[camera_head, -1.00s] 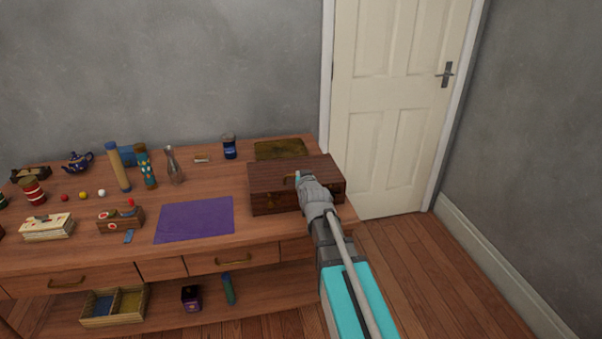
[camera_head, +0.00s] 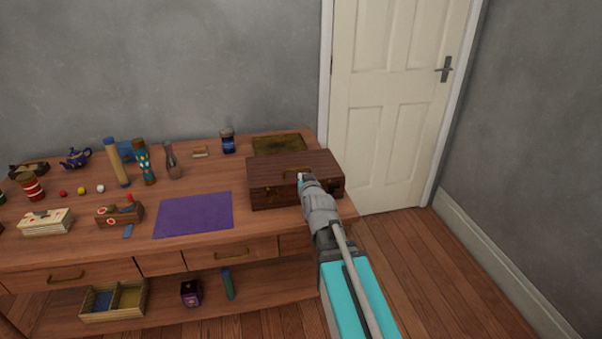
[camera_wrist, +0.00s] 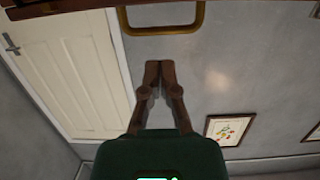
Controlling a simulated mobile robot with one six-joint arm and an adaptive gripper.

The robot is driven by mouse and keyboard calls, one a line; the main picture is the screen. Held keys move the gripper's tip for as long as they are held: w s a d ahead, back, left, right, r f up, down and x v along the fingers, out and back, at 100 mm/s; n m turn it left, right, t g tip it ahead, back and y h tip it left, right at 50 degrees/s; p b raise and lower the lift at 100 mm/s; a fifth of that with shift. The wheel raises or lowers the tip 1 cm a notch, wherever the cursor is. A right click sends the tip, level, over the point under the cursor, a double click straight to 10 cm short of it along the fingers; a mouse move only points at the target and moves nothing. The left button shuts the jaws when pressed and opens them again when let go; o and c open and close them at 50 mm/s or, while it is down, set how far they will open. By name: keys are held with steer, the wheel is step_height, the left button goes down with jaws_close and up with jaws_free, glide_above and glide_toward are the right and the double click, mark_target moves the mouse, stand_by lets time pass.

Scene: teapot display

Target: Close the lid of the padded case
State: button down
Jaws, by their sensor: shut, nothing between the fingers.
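The padded case (camera_head: 275,183) is a dark brown wooden box at the right end of the table, and its lid looks down on it in the head view.
A blue jar (camera_head: 228,142) and a glass bottle (camera_head: 172,162) stand at the back. A cream door (camera_head: 395,95) is behind on the right.

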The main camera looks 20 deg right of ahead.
steer(key=shift+s+f+b, duration=0.35)
steer(key=shift+s+f, duration=0.15)
steer(key=shift+s, duration=0.3)
steer(key=shift+s+f+b, duration=0.3)
steer(key=shift+s+f, duration=0.15)
steer(key=shift+s, duration=0.3)
steer(key=s+a+f+n+g+y, duration=0.1)
steer(key=s+a+f+g, duration=0.15)
steer(key=f+g, duration=0.2)
steer(key=s+a+f+g, duration=0.1)
steer(key=s+f+g, duration=0.25)
steer(key=f, duration=0.25)
steer(key=s+a+f+g, duration=0.1)
steer(key=s+f+g, duration=0.1)
steer(key=s+g, duration=0.35)
steer(key=s+a+f+g, duration=0.1)
steer(key=s+f+g, duration=0.15)
steer(key=s, duration=0.55)
step_height(320, 180, up, 19)
steer(key=p, duration=1.9)
steer(key=shift+w+d, duration=0.25)
steer(key=shift+f, duration=0.1)
